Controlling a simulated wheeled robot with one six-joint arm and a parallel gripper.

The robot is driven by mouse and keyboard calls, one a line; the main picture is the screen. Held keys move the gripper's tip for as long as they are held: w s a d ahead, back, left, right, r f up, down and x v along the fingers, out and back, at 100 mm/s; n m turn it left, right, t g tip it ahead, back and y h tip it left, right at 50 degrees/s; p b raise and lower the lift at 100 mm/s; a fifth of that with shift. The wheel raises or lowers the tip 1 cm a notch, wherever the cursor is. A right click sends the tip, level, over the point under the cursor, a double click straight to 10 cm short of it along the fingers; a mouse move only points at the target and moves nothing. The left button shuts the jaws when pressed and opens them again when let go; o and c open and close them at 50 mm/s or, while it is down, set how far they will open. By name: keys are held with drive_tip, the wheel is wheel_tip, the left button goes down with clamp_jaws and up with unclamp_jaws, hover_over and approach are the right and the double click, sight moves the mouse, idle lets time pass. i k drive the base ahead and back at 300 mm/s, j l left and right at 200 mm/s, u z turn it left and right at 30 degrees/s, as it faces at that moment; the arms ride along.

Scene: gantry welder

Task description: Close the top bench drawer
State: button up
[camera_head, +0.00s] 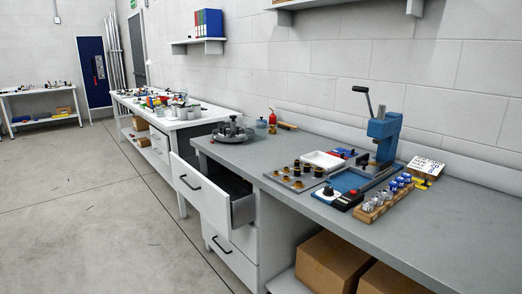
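The top bench drawer (202,195) is pulled well out from the grey workbench (449,227), toward the left. Its white front carries a dark bar handle (190,183), and part of its dark inside shows from above. A lower drawer (228,262) with a similar dark handle (221,245) sits under it and looks shut. My gripper is not in view.
Open floor (90,210) lies left of the drawer. A second table (150,112) stands behind it along the wall. The bench holds a blue press (383,135), trays and small parts. Cardboard boxes (330,262) sit beneath the bench.

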sight(226, 199)
drive_tip(key=i+j+u, duration=0.45)
drive_tip(key=i, duration=0.4)
drive_tip(key=i+j+u, duration=0.25)
drive_tip(key=i, duration=0.2)
drive_tip(key=l, duration=0.1)
